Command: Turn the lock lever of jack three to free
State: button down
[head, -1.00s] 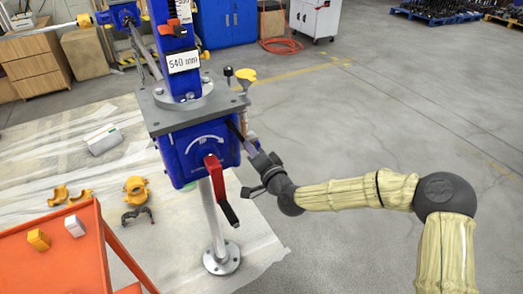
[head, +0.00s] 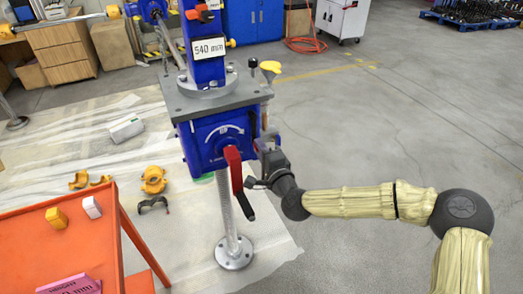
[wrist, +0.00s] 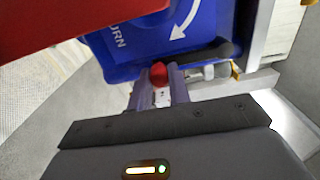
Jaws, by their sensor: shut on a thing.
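A blue screw jack (head: 205,145) with a grey top plate stands on a silver post. A label reading 540 mm is on its column; I see no jack number. My gripper (head: 264,140) is at the right side of the blue housing. In the wrist view, my gripper (wrist: 156,88) is shut on a small red knob (wrist: 158,73), which shows between the fingers. A dark grey bar (wrist: 222,50) runs from near the knob along the housing's edge; I cannot tell whether they join. The gripper hides most of this lever in the head view.
A red crank (head: 234,172) with a black grip hangs in front of the housing, left of my gripper, and fills the wrist view's top left. An orange cart (head: 75,235) stands at the lower left. Yellow clamps (head: 153,179) lie on the sheet. Floor to the right is clear.

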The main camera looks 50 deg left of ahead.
jog(key=shift+s+f, duration=0.1)
jog(key=shift+f, duration=0.05)
jog(key=c, duration=1.3)
grip_release()
jog(key=v, duration=1.7)
jog(key=shift+d, duration=0.25)
